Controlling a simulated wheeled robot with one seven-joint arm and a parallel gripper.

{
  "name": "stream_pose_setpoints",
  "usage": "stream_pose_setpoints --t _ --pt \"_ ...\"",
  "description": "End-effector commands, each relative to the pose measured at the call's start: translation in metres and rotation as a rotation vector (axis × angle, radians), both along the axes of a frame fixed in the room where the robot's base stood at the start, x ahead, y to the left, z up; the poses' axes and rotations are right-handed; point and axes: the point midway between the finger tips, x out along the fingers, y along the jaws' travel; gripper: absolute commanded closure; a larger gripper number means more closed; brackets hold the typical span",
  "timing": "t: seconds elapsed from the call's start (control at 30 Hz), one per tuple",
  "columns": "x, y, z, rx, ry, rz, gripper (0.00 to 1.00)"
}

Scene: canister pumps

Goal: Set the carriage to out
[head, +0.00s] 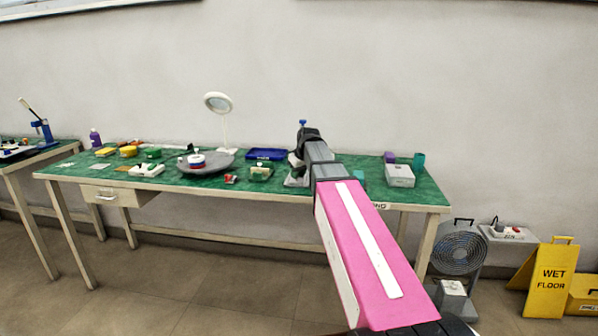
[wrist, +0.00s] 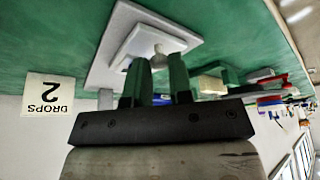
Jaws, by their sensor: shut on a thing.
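In the wrist view, a white stepped block, seemingly the carriage (wrist: 128,50), sits on a wider pale base plate (wrist: 105,72) on the green bench top. A small pale rounded knob (wrist: 159,48) stands on the block. The two dark green fingers of my gripper (wrist: 160,66) are on either side of the knob, shut on it; the exact contact is partly hidden. In the head view, my pink arm covers the gripper, and only part of the grey base (head: 295,181) shows beside it.
A card reading "DROPS 2" (wrist: 47,95) shows upside down. The green bench (head: 330,193) also holds a blue tray (head: 265,154), a grey round tray (head: 215,164), a magnifier lamp (head: 218,103) and a light grey box (head: 399,175). A fan (head: 460,252) and wet-floor sign (head: 553,280) stand right.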

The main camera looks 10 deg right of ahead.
Motion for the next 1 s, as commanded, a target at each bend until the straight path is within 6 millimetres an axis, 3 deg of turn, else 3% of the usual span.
stream_pose_setpoints --t 0.17,0.2,0.23,0.27,0.67,1.0 --pt "-0.005 0.001 0.0 0.004 0.01 0.002 1.0" --pt "-0.005 0.001 0.0 0.005 0.01 0.003 0.67" --pt "-0.005 0.001 0.0 0.004 0.01 0.002 0.57" --pt "-0.005 0.001 0.0 0.004 0.01 0.002 0.54" --pt "-0.005 0.0 0.006 0.003 0.006 0.001 0.54" --pt "-0.024 -0.009 0.054 0.003 0.005 0.002 0.54"
